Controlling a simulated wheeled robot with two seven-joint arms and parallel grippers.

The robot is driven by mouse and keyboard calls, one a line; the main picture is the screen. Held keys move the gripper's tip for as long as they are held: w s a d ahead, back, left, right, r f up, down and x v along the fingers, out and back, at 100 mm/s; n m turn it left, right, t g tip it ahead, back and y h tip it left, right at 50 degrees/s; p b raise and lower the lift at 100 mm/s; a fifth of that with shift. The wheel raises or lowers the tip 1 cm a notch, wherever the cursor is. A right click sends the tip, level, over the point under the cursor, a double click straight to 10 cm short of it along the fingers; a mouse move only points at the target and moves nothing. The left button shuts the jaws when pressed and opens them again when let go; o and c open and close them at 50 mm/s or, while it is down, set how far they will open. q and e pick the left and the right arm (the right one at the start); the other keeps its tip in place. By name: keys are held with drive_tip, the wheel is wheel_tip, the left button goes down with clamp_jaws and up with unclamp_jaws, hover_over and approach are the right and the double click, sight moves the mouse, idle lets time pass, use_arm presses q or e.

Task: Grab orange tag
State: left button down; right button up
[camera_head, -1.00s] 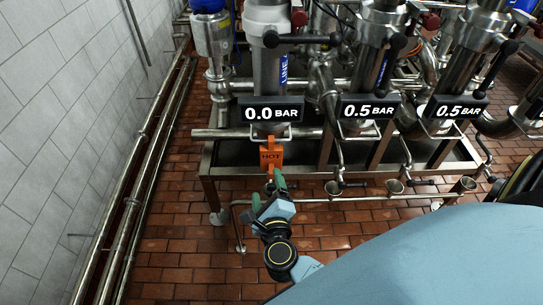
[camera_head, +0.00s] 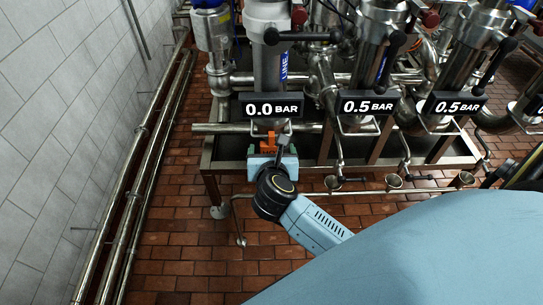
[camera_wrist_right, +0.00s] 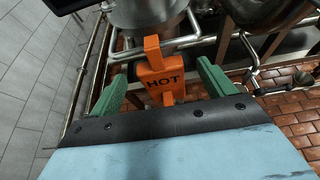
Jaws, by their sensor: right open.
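The orange tag (camera_head: 268,142) hangs under the first valve column, below the 0.0 BAR display. It is partly hidden by my right gripper in the head view. In the right wrist view the orange tag (camera_wrist_right: 163,82) shows the word HOT and hangs from a metal bar. My right gripper (camera_wrist_right: 162,70) is open, with one green finger on each side of the tag. Gaps show between the fingers and the tag. In the head view my right gripper (camera_head: 271,157) is in front of the tag. My left gripper is not in view.
The 0.0 BAR display (camera_head: 271,106) is just above the tag, with a 0.5 BAR display (camera_head: 367,104) to its right. A metal frame (camera_head: 208,165) carries the valves. Long pipes (camera_head: 147,165) run along the tiled wall at left. Brick floor (camera_head: 190,260) is clear in front.

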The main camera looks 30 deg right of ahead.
sight(272, 148)
drive_tip(key=x, duration=0.5)
drive_tip(key=shift+w+f, duration=0.1)
drive_tip(key=shift+f, duration=0.15)
drive_tip(key=c, duration=1.3)
drive_tip(key=shift+r, duration=0.1)
